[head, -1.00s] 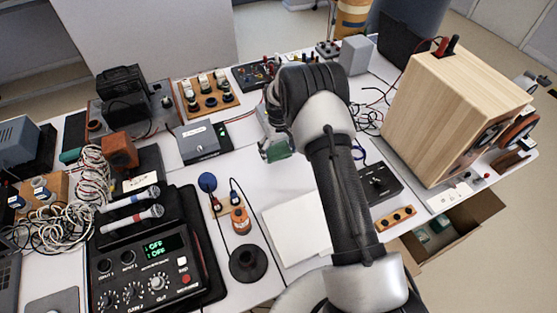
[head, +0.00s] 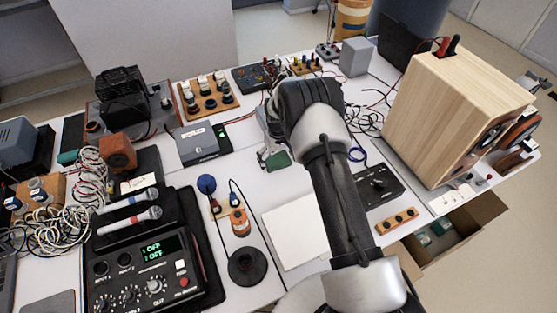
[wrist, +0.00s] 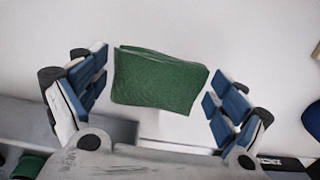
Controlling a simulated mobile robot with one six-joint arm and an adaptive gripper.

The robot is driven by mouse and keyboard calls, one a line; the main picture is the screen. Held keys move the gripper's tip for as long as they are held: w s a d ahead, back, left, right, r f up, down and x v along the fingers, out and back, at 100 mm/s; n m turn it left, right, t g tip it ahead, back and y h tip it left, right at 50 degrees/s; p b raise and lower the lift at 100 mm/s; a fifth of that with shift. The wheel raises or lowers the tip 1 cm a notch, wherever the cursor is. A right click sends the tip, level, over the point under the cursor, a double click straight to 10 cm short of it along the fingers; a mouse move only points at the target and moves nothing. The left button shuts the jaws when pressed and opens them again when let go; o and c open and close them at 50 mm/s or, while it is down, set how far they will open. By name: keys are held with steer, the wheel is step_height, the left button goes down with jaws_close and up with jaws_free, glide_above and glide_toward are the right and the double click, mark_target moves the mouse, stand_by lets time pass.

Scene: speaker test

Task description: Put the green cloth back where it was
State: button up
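The green cloth (head: 279,160) is a small folded piece at the white table's middle, just beyond the white sheet. In the wrist view the cloth (wrist: 160,80) lies between the two blue-padded fingers. My gripper (wrist: 158,98) is open, with a narrow gap on the left of the cloth and its right edge close to the right pads. It seems to rest on the white surface. In the head view my gripper (head: 266,156) is at the cloth's left side, partly hidden by my arm.
A white sheet (head: 293,232) and an orange spool (head: 240,222) are nearer. A grey box (head: 198,143) is left of the gripper.

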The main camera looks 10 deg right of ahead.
steer(key=shift+o, duration=0.5)
steer(key=shift+r, duration=0.15)
steer(key=shift+r+p, duration=0.35)
step_height(320, 180, up, 11)
steer(key=p, duration=0.3)
step_height(320, 180, up, 15)
steer(key=t, duration=0.1)
glide_above(278, 162)
steer(key=s, duration=0.4)
steer(key=s+r+m+t, duration=0.1)
steer(key=s+r, duration=0.9)
steer(key=r, duration=0.3)
steer(key=s+r+m+t, duration=0.1)
steer(key=s+r+t, duration=0.1)
steer(key=s, duration=2.2)
steer(key=shift+r+t, duration=0.3)
steer(key=shift+r, duration=0.3)
